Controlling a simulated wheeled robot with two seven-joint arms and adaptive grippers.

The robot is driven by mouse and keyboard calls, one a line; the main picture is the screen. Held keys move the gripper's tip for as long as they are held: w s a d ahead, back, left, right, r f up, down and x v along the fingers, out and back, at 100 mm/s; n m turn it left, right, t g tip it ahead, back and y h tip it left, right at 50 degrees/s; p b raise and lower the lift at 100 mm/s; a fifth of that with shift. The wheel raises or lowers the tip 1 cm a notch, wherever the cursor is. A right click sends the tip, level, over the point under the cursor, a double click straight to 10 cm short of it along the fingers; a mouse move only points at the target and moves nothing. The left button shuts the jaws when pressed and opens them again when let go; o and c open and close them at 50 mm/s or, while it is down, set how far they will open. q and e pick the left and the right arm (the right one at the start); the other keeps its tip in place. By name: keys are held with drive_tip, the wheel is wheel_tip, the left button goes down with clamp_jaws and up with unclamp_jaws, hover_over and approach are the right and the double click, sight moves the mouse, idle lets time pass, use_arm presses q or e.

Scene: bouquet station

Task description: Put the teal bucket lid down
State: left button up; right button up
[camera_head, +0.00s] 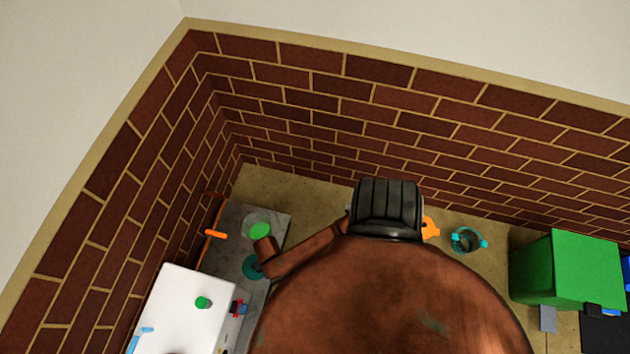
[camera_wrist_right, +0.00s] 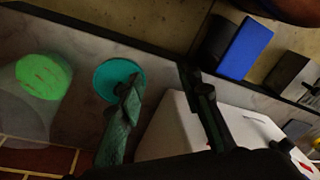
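The teal lid (camera_wrist_right: 113,75) is a flat round disc over the grey marbled surface (camera_wrist_right: 75,35) in the right wrist view. It also shows in the head view (camera_head: 252,268), left of the large brown shape. My right gripper (camera_wrist_right: 165,85) has its two dark fingers spread wide apart. The left finger tip overlaps the lid's lower right edge in the picture; I cannot tell whether it touches. Nothing shows between the fingers. A cyan bucket (camera_head: 467,241) stands on the floor at the right of the head view. My left gripper is not in view.
A clear vessel with a green top (camera_wrist_right: 43,76) stands beside the lid. A white block (camera_head: 190,305) carries a small green piece (camera_head: 203,302). A green box (camera_head: 565,270) stands at the right. A large brown shape blocks the middle of the head view.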

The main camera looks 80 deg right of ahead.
drive_tip(key=s+d+r+m, duration=0.1)
drive_tip(key=s+d+m, duration=0.1)
drive_tip(key=s, duration=0.5)
drive_tip(key=s+d+r+m+h, duration=0.1)
drive_tip(key=s+d, duration=0.3)
drive_tip(key=s, duration=0.4)
drive_tip(key=s+d+r+m, duration=0.2)
drive_tip(key=s+d+m, duration=0.1)
drive_tip(key=s, duration=0.4)
drive_tip(key=shift+s+d+r+g+h, duration=0.2)
drive_tip(key=shift+s+r+g+h, duration=0.05)
drive_tip(key=shift+r+g+h, duration=0.15)
